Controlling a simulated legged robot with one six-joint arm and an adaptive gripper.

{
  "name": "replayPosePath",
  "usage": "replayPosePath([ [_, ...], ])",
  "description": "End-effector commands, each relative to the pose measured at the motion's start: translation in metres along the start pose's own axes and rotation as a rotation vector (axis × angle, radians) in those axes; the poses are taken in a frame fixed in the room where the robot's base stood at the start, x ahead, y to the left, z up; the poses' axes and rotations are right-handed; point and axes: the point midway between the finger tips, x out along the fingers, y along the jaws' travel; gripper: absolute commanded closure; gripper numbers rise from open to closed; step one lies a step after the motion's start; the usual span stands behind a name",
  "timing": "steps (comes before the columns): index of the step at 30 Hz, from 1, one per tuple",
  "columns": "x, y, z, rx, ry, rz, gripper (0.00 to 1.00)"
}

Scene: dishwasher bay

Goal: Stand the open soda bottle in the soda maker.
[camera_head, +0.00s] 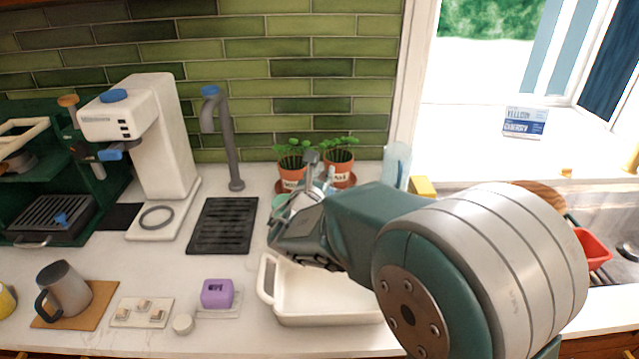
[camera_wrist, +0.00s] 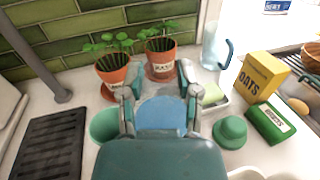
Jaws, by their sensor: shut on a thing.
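The soda maker (camera_head: 165,140) is the white machine with a blue knob at the left in the head view. Its round base ring (camera_head: 156,217) is bare. My gripper (camera_head: 305,197) is over the counter right of the soda maker and the dark drain mat. In the wrist view my gripper (camera_wrist: 160,90) has its fingers on both sides of a pale, translucent bluish thing, which looks like the soda bottle (camera_wrist: 162,115). Most of it is hidden by my gripper, so its mouth and tilt cannot be told.
A grey tap (camera_head: 228,140) and a ribbed drain mat (camera_head: 224,226) lie between the soda maker and my gripper. Potted plants (camera_head: 338,165) stand behind. A white dish (camera_head: 320,305) sits below my arm. A grey mug (camera_head: 62,288) and purple block (camera_head: 216,292) are in front.

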Motion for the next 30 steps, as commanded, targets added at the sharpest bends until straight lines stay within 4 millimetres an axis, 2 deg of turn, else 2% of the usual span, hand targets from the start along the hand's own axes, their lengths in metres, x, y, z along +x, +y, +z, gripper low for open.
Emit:
replayPosePath([
  [3, -0.001, 0.0, -0.02, -0.004, 0.002, 0.0, 1.0],
  [5, -0.001, 0.0, -0.027, -0.004, 0.001, -0.001, 1.0],
  [14, -0.002, 0.001, -0.029, -0.002, -0.001, 0.0, 1.0],
  [15, -0.002, 0.001, -0.03, -0.002, 0.001, 0.0, 0.52],
  [17, -0.002, 0.001, -0.03, -0.002, 0.0, 0.0, 0.26],
  [18, -0.002, 0.001, -0.03, -0.002, 0.0, 0.0, 0.22],
  [30, -0.002, 0.001, -0.028, -0.001, 0.0, 0.0, 0.22],
])
